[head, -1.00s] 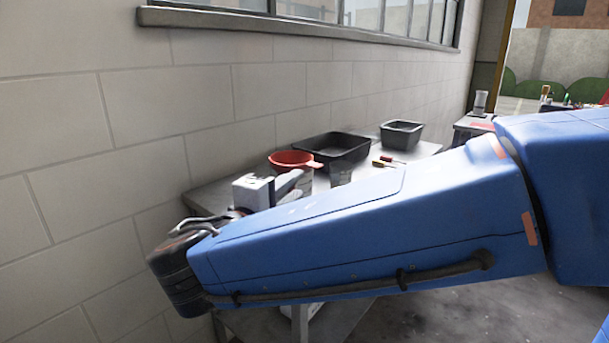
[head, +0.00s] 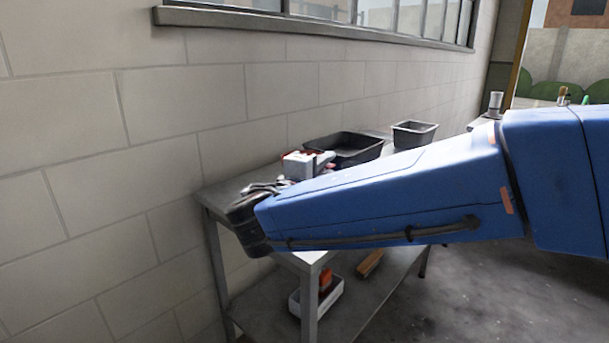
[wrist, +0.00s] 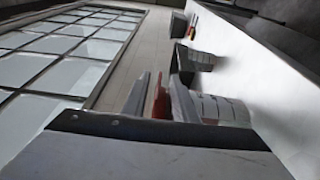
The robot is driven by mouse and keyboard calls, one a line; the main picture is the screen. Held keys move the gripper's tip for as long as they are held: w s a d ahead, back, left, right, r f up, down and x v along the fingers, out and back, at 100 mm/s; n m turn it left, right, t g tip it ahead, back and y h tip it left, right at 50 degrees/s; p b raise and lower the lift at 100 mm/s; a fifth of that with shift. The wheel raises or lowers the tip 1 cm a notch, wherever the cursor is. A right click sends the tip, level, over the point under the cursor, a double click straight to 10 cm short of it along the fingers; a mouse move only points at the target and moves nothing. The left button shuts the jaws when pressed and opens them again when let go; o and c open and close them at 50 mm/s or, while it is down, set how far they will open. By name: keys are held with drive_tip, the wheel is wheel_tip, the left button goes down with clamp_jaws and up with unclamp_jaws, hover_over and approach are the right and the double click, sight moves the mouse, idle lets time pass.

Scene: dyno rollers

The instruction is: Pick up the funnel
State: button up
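The red funnel (wrist: 159,104) shows in the wrist view as a narrow red piece between the two grey fingers of my gripper (wrist: 158,84). A gap shows beside the left finger, so the gripper looks open around the red part; contact with the right finger cannot be told.
The grey metal table (head: 222,190) stands along the block wall. A black tray (head: 345,149) and a smaller grey bin (head: 414,134) sit farther along it. A white box (head: 318,298) with a red item lies on the lower shelf. The window is above.

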drive_tip(key=shift+x, duration=2.9)
clamp_jaws()
